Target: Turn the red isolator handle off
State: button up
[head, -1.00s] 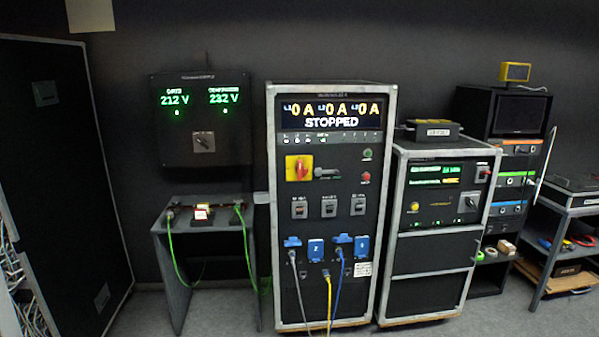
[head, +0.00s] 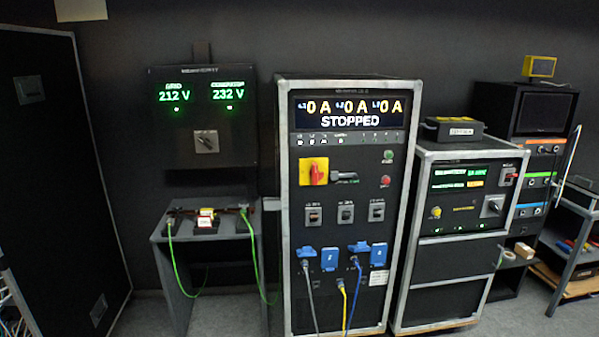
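The red isolator handle (head: 316,171) sits on a yellow square plate (head: 306,178) on the front of the middle rack cabinet (head: 345,273). The handle looks upright. A black latch-like fitting (head: 343,177) is just to its right. The cabinet's display (head: 348,109) reads 0 A three times and STOPPED. My gripper is not in view.
A wall panel (head: 204,113) shows 212 V and 232 V, with a small table (head: 170,233) below it. Cables hang from blue sockets (head: 329,259) low on the middle cabinet. Another cabinet (head: 450,260) stands close on its right. Grey floor shows at the bottom left.

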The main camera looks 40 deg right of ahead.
aim_at(316, 176)
jog(key=u, duration=0.05)
jog(key=i, duration=1.05)
jog(key=z, duration=0.3)
